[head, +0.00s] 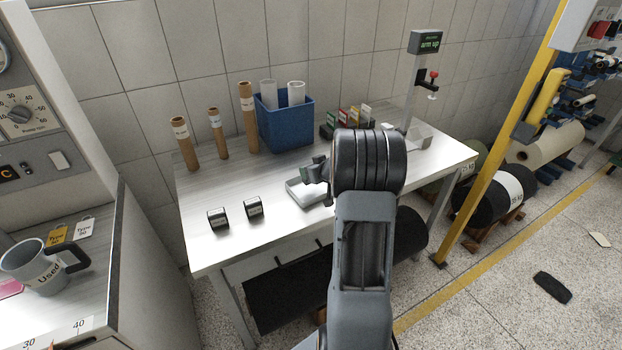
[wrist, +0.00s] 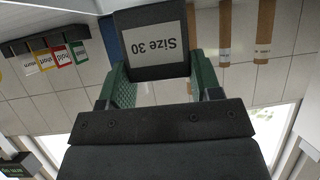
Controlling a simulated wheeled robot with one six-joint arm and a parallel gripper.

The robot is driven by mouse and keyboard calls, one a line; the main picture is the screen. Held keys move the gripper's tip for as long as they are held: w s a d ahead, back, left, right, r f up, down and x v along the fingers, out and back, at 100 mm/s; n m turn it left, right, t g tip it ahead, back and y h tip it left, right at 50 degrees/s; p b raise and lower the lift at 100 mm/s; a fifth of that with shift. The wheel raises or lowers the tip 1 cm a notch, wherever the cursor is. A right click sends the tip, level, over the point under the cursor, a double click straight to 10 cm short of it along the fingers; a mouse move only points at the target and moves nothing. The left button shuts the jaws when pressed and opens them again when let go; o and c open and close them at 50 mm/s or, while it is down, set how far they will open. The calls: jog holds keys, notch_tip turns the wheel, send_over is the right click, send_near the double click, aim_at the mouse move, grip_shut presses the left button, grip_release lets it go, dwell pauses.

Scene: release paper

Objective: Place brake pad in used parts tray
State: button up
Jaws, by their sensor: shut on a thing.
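In the head view my arm partly hides the gripper, which is over or just behind a shallow pale tray (head: 303,193) on the table. I cannot read a label on this tray. Two similar black blocks with pale labels, one at left (head: 217,219) and one at right (head: 253,208), stand on the table's front left.
Cardboard tubes (head: 184,144) and a blue bin (head: 285,122) stand along the table's back. A rack of coloured cards (head: 345,120) and an "arm up" post (head: 416,85) are behind my arm. A grey mug marked "Used" (head: 42,268) is on the left bench. The table's (head: 212,258) front left is mostly clear.

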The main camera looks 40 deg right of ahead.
jog(key=shift+w+f+b, duration=0.15)
jog(key=shift+f+b, duration=0.2)
jog(key=shift+f, duration=1.35)
jog(key=shift+f, duration=0.15)
jog(key=o, duration=1)
